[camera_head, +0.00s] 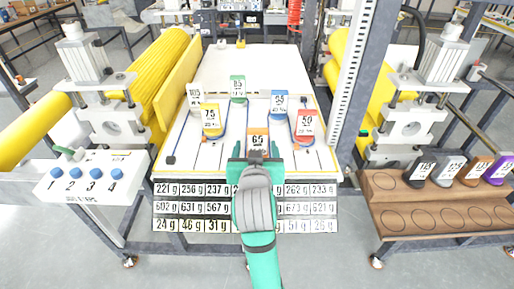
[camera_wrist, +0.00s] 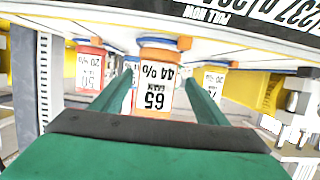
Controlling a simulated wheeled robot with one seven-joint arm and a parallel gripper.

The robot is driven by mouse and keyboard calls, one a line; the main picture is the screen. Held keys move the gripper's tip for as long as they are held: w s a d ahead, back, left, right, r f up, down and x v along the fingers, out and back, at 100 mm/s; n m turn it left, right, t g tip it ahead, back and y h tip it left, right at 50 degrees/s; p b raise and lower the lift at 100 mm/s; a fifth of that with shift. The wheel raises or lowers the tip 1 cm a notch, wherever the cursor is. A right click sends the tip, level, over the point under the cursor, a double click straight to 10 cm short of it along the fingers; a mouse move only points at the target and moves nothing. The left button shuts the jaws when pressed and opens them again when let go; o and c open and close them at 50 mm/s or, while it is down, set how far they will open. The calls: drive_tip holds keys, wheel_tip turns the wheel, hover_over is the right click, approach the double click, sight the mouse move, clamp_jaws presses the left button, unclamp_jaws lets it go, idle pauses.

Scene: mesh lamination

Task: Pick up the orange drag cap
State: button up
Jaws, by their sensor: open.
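The orange drag cap (camera_head: 257,137), labelled 65, stands at the front middle of the white panel in the head view. In the wrist view the same cap (camera_wrist: 155,92) appears upside down, its label reading 65 and 44 %. My gripper (camera_head: 256,154) is at the cap's near side, with its green fingers apart. In the wrist view the open fingers (camera_wrist: 157,82) lie left and right of the cap, with gaps showing on both sides. I cannot tell how deep the cap is between them. My gripper hides the cap's lower part in the head view.
A yellow cap (camera_head: 211,121) and a red cap (camera_head: 306,124) stand to either side, with green (camera_head: 238,88), blue (camera_head: 279,103) and grey (camera_head: 195,96) caps behind. A weight chart (camera_head: 180,208) hangs in front. A wooden tray (camera_head: 395,217) is at right, a button box (camera_head: 95,178) at left.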

sight(258, 141)
drive_tip(key=shift+d+f+x, duration=0.15)
drive_tip(key=shift+x, duration=1.4)
drive_tip(key=shift+d+f+x, duration=0.1)
drive_tip(key=shift+x, duration=1.4)
